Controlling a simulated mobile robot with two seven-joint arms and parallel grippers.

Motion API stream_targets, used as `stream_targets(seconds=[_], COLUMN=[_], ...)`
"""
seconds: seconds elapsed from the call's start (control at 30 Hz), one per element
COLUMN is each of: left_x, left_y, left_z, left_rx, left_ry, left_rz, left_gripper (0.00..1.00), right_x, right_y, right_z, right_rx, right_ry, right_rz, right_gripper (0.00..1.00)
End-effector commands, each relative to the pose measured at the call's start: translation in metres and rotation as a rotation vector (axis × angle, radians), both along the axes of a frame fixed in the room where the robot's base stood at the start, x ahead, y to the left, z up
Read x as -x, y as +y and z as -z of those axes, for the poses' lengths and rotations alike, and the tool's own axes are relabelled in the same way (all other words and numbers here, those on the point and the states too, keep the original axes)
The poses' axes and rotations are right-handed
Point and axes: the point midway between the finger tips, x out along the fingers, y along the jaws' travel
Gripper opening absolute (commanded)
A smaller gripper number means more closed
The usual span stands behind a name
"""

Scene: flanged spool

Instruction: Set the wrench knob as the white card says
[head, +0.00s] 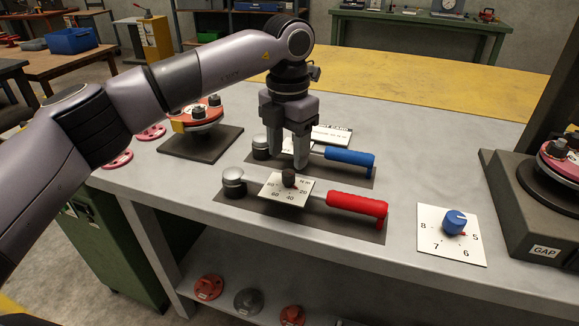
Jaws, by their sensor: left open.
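The wrench knob (289,177) is a small dark knob on a white dial plate (272,192) with 20, 40, 60 and 80 around it. The plate sits on the red-handled wrench (345,202), which lies on a dark mat. My left gripper (288,163) is open, pointing down just above the knob; I cannot tell whether it touches it. The white card (333,133) stands behind the gripper, partly hidden by it, and its text is too small to read. My right gripper is not in view.
A blue-handled wrench (348,157) lies just behind the red one. A blue knob (455,222) on a white dial plate is at the right. A dark stand labelled GAP (545,251) is at the far right. A red flanged part (197,116) sits at the left.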

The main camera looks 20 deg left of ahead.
Motion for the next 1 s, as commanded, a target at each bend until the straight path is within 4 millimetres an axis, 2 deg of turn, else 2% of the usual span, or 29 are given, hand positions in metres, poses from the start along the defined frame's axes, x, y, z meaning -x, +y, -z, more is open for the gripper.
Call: stream_targets(seconds=[0.1, 0.3, 0.63, 0.67, 0.8, 1.0], left_x=[0.000, 0.000, 0.000, 0.000, 0.000, 0.000], left_y=[0.000, 0.000, -0.001, -0.001, -0.001, -0.001], left_z=[0.020, 0.042, 0.047, 0.047, 0.047, 0.047], left_rx=[0.001, 0.002, 0.003, 0.003, 0.003, 0.003], left_ry=[0.004, 0.002, 0.000, 0.000, 0.000, 0.000], left_rz=[0.000, 0.001, 0.001, 0.001, 0.001, 0.005], left_gripper=[0.54, 0.54, 0.54, 0.47, 0.02, 0.00], right_x=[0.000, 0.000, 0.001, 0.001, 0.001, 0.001], right_y=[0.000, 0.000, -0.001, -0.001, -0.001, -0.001], right_z=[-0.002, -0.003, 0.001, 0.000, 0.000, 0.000], right_rx=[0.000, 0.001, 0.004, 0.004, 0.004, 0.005], right_ry=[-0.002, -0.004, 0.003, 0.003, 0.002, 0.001], right_rz=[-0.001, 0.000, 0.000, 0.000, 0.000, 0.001], right_gripper=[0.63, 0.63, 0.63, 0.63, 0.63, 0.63])
